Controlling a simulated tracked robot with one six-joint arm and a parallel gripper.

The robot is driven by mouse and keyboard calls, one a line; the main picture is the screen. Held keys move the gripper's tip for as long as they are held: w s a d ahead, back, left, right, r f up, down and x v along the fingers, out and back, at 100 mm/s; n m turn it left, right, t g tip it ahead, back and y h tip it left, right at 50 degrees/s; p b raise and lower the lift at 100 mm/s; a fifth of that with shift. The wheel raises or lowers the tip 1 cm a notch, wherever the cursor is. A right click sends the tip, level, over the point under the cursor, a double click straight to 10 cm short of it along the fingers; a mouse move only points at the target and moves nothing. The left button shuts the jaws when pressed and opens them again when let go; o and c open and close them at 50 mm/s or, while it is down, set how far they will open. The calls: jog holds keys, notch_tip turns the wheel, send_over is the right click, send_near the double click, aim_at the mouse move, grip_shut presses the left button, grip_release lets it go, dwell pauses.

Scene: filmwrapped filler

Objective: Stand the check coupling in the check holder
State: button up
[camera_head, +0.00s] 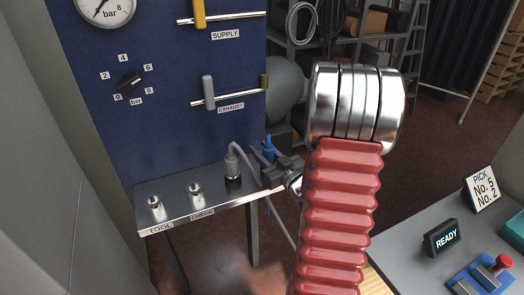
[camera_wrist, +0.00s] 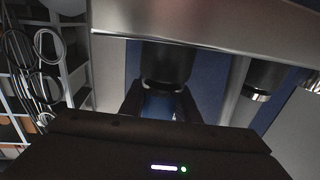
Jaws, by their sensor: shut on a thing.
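The steel check holder (camera_head: 196,197), labelled CHECK, stands on the shelf (camera_head: 174,207) and looks empty. My gripper (camera_head: 266,153) is at the shelf's right end, shut on a coupling with a blue top (camera_head: 269,143). In the wrist view, my gripper (camera_wrist: 161,104) has its fingers on either side of the coupling's blue part (camera_wrist: 158,105), with a black body (camera_wrist: 166,64) beyond. No label on it can be read. A grey coupling (camera_head: 232,165) with a grey hose stands just left of my gripper. Whether the held coupling touches the shelf is hidden.
The empty tool holder (camera_head: 155,209) is left of the check holder. A blue panel (camera_head: 165,120) with gauge, dial and valves rises behind the shelf. A grey bench with a READY display (camera_head: 442,238) is at right.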

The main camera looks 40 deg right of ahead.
jog(key=shift+f, duration=0.3)
dwell(0.5)
jog(key=o, duration=1.2)
jog(key=shift+r, duration=0.1)
jog(key=shift+s, duration=0.1)
